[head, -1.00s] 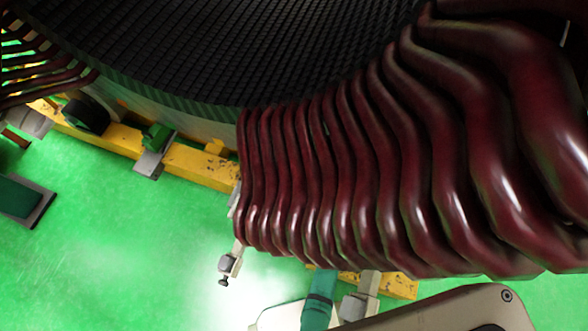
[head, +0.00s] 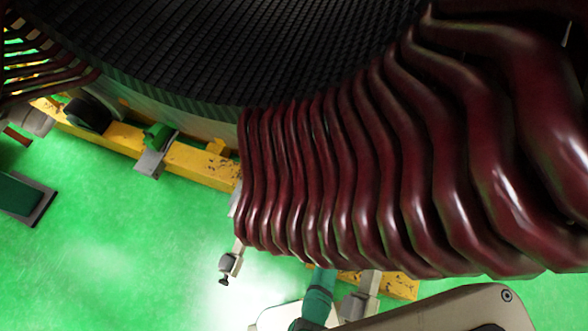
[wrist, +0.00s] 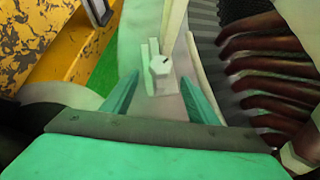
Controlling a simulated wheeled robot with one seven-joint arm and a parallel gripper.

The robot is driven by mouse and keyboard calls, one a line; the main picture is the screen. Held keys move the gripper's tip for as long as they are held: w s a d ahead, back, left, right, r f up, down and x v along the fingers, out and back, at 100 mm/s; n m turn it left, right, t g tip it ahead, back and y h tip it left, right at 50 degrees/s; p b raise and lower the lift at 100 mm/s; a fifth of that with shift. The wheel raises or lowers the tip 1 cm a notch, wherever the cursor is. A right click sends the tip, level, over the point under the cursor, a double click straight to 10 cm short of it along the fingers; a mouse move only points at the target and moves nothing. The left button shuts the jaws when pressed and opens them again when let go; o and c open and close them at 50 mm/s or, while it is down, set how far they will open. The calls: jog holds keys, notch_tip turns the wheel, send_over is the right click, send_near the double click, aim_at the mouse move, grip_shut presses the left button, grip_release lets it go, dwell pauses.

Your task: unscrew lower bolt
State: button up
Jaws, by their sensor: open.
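A pale hex-headed bolt (wrist: 159,66) with a dark mark on its face sits on a small light plate in the wrist view. A long pale bar runs upward from it. My gripper (wrist: 160,79) is open, with one teal finger to the left of the bolt and one to the right. The bolt head lies between and slightly past the fingertips in the picture; I see no contact and cannot tell the depth. In the head view the fingertips and this bolt cannot be made out; a teal part of my arm goes up behind the coils.
Dark red winding coils (head: 340,180) fill the right of the head view and show at the right of the wrist view (wrist: 270,75). A yellow frame (head: 200,167) runs below the black stator core (head: 240,50). A clamp screw (head: 228,266) hangs left of the coils.

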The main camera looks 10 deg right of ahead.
jog(key=x, duration=0.9)
jog(key=shift+a, duration=0.1)
jog(key=c, duration=1.1)
